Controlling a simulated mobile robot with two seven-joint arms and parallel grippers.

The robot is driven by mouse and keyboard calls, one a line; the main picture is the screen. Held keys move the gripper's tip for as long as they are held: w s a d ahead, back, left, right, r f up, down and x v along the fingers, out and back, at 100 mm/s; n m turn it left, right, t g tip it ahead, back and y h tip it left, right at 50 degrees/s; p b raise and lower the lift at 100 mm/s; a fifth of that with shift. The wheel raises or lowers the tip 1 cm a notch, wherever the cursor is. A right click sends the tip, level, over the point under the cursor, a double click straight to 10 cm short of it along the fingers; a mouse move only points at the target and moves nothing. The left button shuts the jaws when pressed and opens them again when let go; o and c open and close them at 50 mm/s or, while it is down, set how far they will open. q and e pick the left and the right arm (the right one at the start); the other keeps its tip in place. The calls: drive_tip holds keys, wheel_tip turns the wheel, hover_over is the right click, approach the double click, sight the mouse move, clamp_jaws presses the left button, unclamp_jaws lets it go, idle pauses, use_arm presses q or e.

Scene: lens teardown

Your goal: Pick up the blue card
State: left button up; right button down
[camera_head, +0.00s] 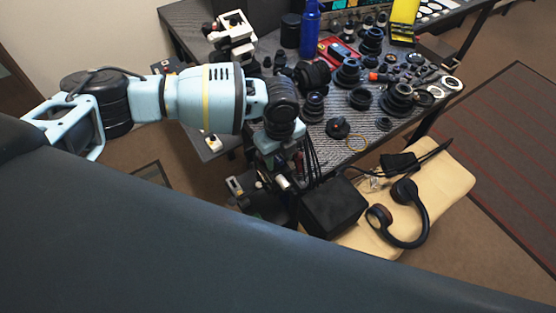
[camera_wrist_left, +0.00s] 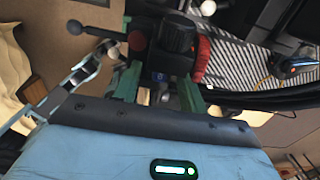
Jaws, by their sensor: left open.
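I cannot make out a blue card for certain in either view. My left gripper (camera_head: 284,168) is at the near left edge of the lens table, pointing down beside dark cables. In the left wrist view its green fingers (camera_wrist_left: 158,92) stand apart. A dark block with a small blue patch (camera_wrist_left: 158,76) shows between or beyond them; I cannot tell whether that patch is a card. The area under the gripper is partly hidden by my arm in the head view. My right gripper is in neither view.
The grey table (camera_head: 352,150) is crowded with dark lens parts (camera_head: 347,75), a blue bottle (camera_head: 309,32) and a yellow object (camera_head: 404,18). A tan bench (camera_head: 446,182) beside it holds headphones (camera_head: 420,222); a black box (camera_head: 333,207) sits near the gripper.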

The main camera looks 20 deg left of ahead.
use_arm(q)
drive_tip(key=shift+c, duration=0.3)
clamp_jaws()
